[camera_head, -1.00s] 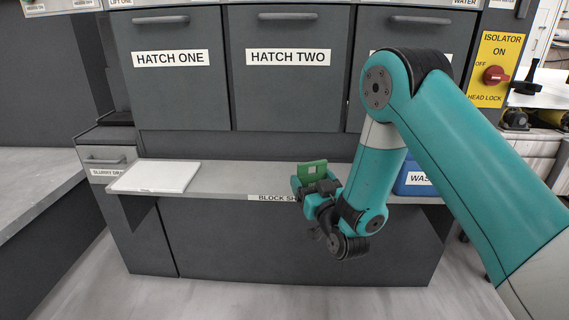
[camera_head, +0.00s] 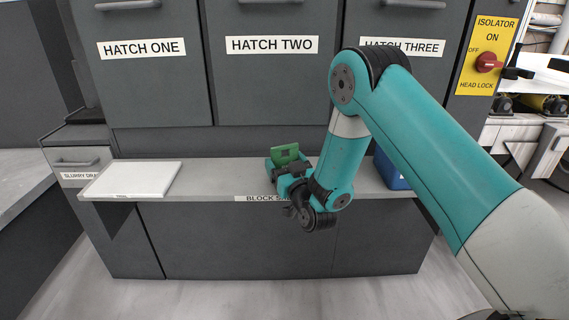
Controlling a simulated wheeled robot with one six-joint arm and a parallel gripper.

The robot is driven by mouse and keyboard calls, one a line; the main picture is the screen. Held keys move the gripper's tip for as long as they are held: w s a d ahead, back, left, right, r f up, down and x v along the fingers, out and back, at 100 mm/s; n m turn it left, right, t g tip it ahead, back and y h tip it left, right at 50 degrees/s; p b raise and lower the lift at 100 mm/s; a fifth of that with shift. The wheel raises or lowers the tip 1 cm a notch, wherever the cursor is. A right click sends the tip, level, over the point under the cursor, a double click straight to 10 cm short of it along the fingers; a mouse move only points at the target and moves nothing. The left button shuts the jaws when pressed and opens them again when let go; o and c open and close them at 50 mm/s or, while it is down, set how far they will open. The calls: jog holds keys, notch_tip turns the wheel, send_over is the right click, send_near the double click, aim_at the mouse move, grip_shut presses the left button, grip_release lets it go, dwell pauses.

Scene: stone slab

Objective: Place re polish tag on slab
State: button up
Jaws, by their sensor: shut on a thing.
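A green tag (camera_head: 286,154) stands up from the jaws of my gripper (camera_head: 284,165), which is shut on it. The gripper and tag are over the right part of the grey shelf, and the tag's lower part is hidden by the jaws. A flat white slab (camera_head: 133,180) lies on the left end of the shelf, well to the left of the gripper. The top of the slab is bare.
The grey shelf (camera_head: 218,180) is clear between slab and gripper. A blue bin (camera_head: 388,172) stands at its right end, partly behind my arm. Hatch doors (camera_head: 272,75) rise behind the shelf. A slurry drawer (camera_head: 80,160) is at the left.

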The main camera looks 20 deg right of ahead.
jog(key=shift+a+f, duration=0.1)
jog(key=o, duration=0.7)
jog(key=shift+f, duration=0.1)
jog(key=shift+c, duration=0.2)
jog(key=o, duration=0.4)
jog(key=shift+c, duration=0.2)
